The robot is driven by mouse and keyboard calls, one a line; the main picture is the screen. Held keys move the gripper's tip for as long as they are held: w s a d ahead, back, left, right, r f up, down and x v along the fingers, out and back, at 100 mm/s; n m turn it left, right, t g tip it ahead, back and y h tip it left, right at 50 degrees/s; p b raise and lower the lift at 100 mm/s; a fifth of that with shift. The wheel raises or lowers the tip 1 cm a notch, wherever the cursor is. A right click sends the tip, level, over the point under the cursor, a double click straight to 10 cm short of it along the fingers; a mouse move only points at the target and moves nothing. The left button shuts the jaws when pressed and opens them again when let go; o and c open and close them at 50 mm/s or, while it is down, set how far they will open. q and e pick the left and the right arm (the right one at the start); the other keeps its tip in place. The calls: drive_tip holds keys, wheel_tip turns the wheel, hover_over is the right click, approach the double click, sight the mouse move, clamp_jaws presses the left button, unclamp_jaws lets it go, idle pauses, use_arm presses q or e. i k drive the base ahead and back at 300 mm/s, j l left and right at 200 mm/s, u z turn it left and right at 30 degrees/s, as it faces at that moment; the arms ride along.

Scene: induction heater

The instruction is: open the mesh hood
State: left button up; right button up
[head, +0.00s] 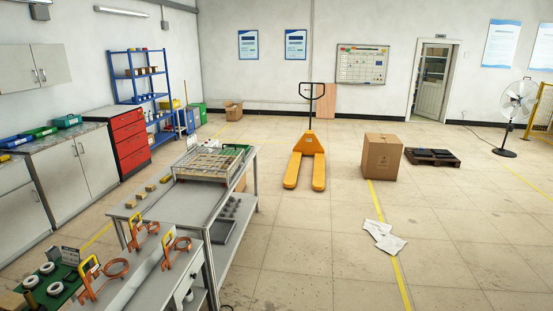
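No hood that I can clearly make out as mesh shows in the head view. A low metal frame with a grid-like top (210,163) stands at the far end of the grey work table (194,204), left of centre. It may be the mesh hood, but it is too small to tell, and I cannot tell whether it is open or shut. Several orange coil fixtures with copper rings (117,268) stand at the near end of the tables. Neither of my grippers is in view.
A green mat (52,296) with white rings lies at the lower left. A yellow pallet jack (306,165), a cardboard box (382,156) and a fan (516,105) stand beyond. Papers (384,236) lie on the floor. The floor right of the table is mostly clear.

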sight(172, 166)
drive_tip(key=i, duration=4.45)
